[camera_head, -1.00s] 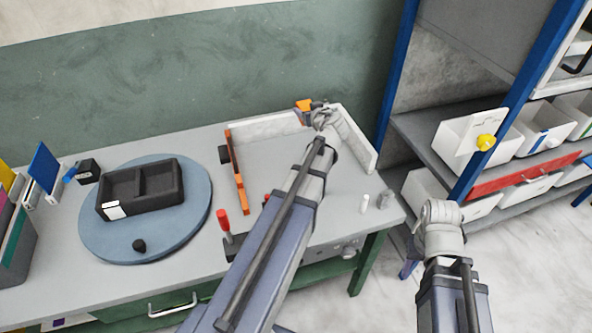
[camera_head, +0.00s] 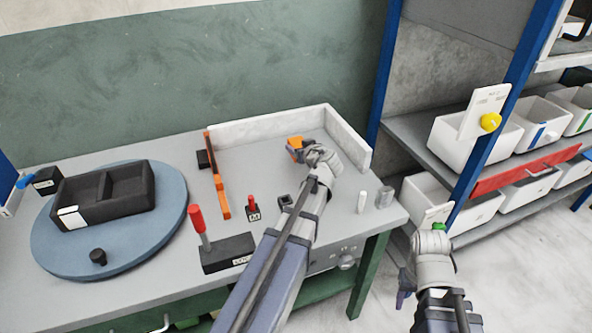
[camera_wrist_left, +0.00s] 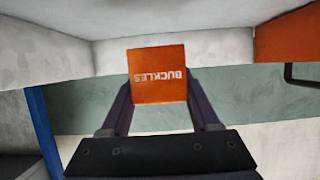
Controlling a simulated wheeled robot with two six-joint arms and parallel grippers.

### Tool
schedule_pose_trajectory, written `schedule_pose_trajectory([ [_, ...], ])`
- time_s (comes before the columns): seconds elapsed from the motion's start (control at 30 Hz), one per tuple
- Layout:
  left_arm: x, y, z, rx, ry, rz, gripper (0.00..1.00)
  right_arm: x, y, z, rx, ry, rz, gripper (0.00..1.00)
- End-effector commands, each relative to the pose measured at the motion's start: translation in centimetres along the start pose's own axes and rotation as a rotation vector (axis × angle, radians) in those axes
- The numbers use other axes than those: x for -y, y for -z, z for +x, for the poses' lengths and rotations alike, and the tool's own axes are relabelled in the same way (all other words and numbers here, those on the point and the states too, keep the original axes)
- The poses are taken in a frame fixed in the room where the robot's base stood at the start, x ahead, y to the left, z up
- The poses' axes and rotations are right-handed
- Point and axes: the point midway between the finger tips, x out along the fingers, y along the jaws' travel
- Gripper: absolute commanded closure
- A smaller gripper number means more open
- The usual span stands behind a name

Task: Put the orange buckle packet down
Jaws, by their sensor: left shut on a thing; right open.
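The orange buckle packet (camera_head: 295,142) is held in my left gripper (camera_head: 306,149), above the walled right part of the workbench in the head view. In the left wrist view the packet (camera_wrist_left: 158,75) is a flat orange square lettered "BUCKLES", gripped between both fingers. The gripper's own fingers are largely hidden by its wrist in the head view. My right gripper (camera_head: 431,228) is at the lower right, off the bench's right edge, near the shelf; its fingers are hard to make out there.
White low walls (camera_head: 270,126) bound the bench's back and right. A red-handled clamp (camera_head: 198,220), a round turntable (camera_head: 150,235) with a black divided tray (camera_head: 105,195), and a shelf of white bins (camera_head: 450,145) are around.

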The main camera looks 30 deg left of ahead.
Motion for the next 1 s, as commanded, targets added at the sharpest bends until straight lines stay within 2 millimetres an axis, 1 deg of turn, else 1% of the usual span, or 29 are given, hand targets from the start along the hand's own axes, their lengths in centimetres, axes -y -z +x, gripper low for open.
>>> schedule_pose_trajectory([
  [0.03, 0.0, -1.6, 0.7, 0.0, 0.0, 0.0, 1.0, 0.2, 0.1, 1.7, 0.0, 0.0, 0.0, 0.5],
  [0.1, 0.0, -2.5, 1.1, 0.0, 0.0, 0.0, 1.0, 0.3, 0.2, 2.7, 0.0, 0.0, 0.0, 0.5],
  [0.17, 0.0, -3.0, 1.3, 0.0, 0.0, 0.0, 1.0, 0.3, 0.2, 3.3, 0.0, 0.0, 0.0, 0.5],
  [0.43, 0.0, -3.3, 1.4, 0.0, 0.0, 0.0, 1.0, 0.3, 0.2, 3.6, 0.0, 0.0, 0.0, 0.5],
  [0.57, 0.0, -4.5, 1.9, 0.0, 0.0, 0.0, 1.0, 0.5, 0.3, 4.9, 0.0, 0.0, 0.0, 0.5],
  [0.7, 0.0, -6.2, 2.6, 0.0, 0.0, 0.0, 1.0, 0.6, 0.4, 6.7, 0.0, 0.0, 0.0, 0.5],
  [0.77, 0.0, -6.6, 2.8, 0.0, 0.0, 0.0, 1.0, 0.7, 0.4, 7.2, 0.0, 0.0, 0.0, 0.5],
  [1.0, 0.0, -6.5, 2.7, 0.0, 0.0, 0.0, 1.0, 0.7, 0.4, 7.0, 0.0, 0.0, 0.0, 0.5],
])
